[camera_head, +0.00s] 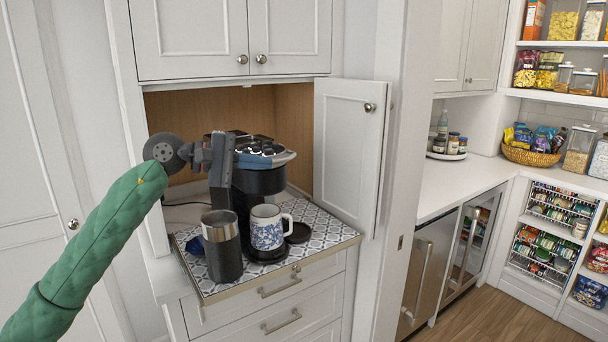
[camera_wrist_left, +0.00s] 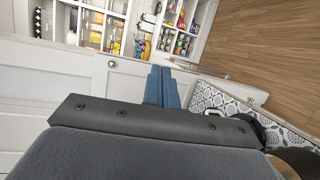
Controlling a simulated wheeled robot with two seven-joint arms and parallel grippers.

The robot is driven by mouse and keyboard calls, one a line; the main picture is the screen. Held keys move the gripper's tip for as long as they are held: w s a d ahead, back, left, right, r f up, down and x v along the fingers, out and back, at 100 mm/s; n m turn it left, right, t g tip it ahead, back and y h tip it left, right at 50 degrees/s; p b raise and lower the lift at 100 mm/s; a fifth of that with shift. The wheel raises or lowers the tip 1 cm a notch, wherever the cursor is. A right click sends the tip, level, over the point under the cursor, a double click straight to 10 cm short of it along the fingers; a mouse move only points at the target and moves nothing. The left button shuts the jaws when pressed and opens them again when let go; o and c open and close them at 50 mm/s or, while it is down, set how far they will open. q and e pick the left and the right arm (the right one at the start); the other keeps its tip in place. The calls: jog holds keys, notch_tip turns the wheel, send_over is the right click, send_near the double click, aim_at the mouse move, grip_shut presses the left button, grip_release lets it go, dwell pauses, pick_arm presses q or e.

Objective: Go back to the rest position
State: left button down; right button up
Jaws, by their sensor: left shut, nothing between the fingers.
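My left gripper (camera_head: 288,157) reaches in from the left on my green-sleeved arm, in front of the upper part of the black coffee maker (camera_head: 262,183). Its blue-grey fingers are shut and empty, and they also show closed together in the left wrist view (camera_wrist_left: 163,86). A blue-and-white patterned mug (camera_head: 267,232) stands upright at the coffee maker's base, below the gripper and apart from it. A dark steel tumbler (camera_head: 222,247) stands upright to its left. My gripper hides part of the coffee maker's top. My right gripper is out of view.
The patterned pull-out tray (camera_head: 330,229) carries the coffee maker and cups. The open cabinet door (camera_head: 347,155) stands just right of the gripper. A small black round item (camera_head: 298,232) lies beside the mug. The white counter (camera_head: 460,180) at right is mostly clear.

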pick_arm(q)
jog(key=s+a+f+m+t+y, duration=0.4)
jog(key=f+m+y, duration=0.2)
jog(key=f, duration=0.6)
jog(key=s+a+f+m+t+y, duration=0.4)
jog(key=f+m+t+y, duration=0.1)
jog(key=f, duration=0.7)
jog(key=s+a+f+m+t+y, duration=0.4)
jog(key=a+f+m+y, duration=0.15)
jog(key=f, duration=0.65)
jog(key=s+d+f+n+g+h, duration=0.1)
jog(key=s+f+n+g, duration=0.5)
jog(key=s+f, duration=0.7)
jog(key=s+d+f+n+g, duration=0.1)
jog(key=s+f+n+g, duration=0.6)
jog(key=s, duration=1)
jog(key=s+d+f+m+g, duration=0.1)
jog(key=d+f, duration=0.1)
jog(key=f, duration=0.5)
jog(key=s+d+f+m+g+h, duration=0.1)
jog(key=d+f, duration=0.2)
jog(key=f, duration=0.4)
jog(key=shift+d+f+m+g, duration=0.2)
jog(key=shift+d+m+g, duration=0.1)
jog(key=shift+m+g, duration=0.1)
